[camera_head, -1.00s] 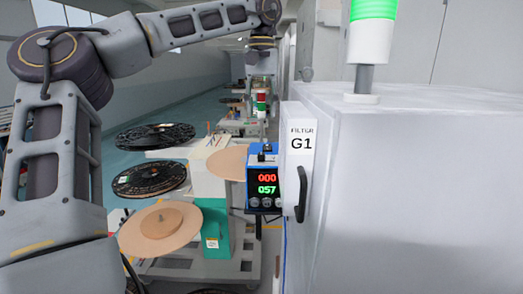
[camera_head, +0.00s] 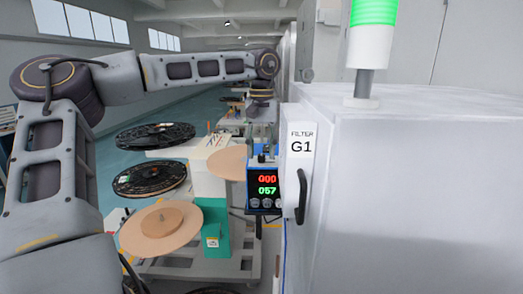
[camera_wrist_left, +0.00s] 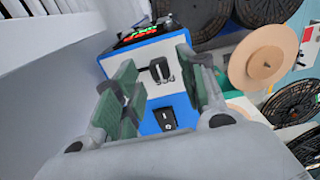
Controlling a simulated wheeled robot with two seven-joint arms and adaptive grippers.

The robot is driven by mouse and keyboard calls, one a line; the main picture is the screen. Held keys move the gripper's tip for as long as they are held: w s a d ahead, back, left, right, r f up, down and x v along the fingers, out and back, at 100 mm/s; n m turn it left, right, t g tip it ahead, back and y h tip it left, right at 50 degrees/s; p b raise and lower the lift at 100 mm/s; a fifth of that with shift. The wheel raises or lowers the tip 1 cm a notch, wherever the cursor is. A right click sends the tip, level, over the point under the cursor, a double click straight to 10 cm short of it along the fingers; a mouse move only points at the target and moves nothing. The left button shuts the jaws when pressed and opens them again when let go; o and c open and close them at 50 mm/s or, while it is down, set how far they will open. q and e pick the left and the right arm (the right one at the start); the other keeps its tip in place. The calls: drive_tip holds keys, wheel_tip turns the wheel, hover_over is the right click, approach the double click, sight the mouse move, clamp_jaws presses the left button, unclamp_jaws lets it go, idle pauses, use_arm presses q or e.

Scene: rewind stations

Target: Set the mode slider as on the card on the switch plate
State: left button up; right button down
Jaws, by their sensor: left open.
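The blue control box (camera_head: 249,172) with red "000" and green "057" displays stands left of the white cabinet. In the left wrist view, its top carries a white switch plate (camera_wrist_left: 148,88) with a dark raised knob (camera_wrist_left: 161,69), apparently the mode slider, and a black rocker switch (camera_wrist_left: 166,119) on the blue part. My left gripper (camera_wrist_left: 155,64) is open, its green-padded fingers on either side of the knob. I cannot tell how far above the plate the fingertips are. No readable card shows. My right gripper is not in view.
The white cabinet (camera_head: 410,200), marked FILTER G1, has a black handle (camera_head: 301,196) and stands close to the right of the box. Dark reels (camera_head: 150,180) and tan discs (camera_head: 160,228) are to the left. A signal lamp (camera_head: 372,30) rises from the cabinet.

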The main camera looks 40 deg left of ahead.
use_arm(q)
drive_tip(key=shift+f, duration=0.55)
clamp_jaws()
